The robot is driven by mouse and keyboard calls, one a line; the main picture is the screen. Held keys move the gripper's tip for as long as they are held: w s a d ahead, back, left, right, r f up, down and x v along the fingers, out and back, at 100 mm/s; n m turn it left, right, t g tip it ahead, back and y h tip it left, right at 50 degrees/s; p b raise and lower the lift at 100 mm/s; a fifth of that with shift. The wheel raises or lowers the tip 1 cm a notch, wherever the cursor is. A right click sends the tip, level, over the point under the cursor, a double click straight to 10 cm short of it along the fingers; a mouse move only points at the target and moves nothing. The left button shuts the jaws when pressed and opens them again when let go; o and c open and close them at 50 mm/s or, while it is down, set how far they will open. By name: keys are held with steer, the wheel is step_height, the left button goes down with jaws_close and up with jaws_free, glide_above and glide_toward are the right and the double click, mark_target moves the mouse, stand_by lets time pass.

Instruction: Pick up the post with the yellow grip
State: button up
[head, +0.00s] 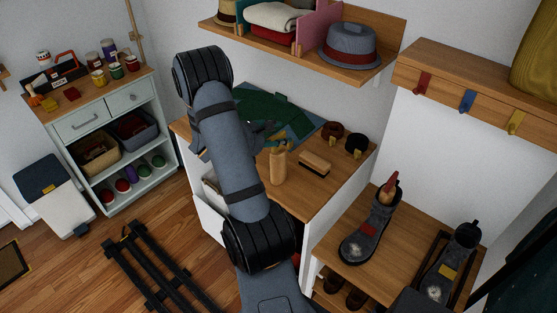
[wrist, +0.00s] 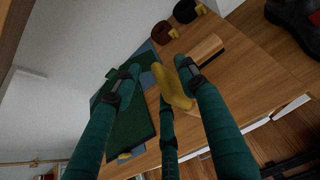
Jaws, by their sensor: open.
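A tan post (head: 278,168) stands on the desk, with a yellow part (head: 272,144) at its top, partly hidden by my gripper. In the wrist view the yellow grip (wrist: 174,88) shows between my fingers, nearer the right one. My gripper (head: 277,140) is over the desk at the top of the post. In the wrist view my gripper (wrist: 160,72) is open, its teal fingers spread around the yellow grip. I cannot tell whether any finger touches it.
A wooden brush (head: 314,163) lies right of the post, with a brown roll (head: 333,131) and a black roll (head: 356,146) behind it. A green mat (head: 262,106) lies at the back. A boot (head: 371,228) with a red-handled insert stands on the bench at right. A shelf hangs above.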

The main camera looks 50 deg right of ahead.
steer(key=shift+d+f, duration=0.15)
steer(key=shift+d, duration=0.1)
steer(key=shift+a, duration=0.1)
steer(key=shift+c, duration=0.3)
steer(key=shift+c, duration=0.5)
jaws_close()
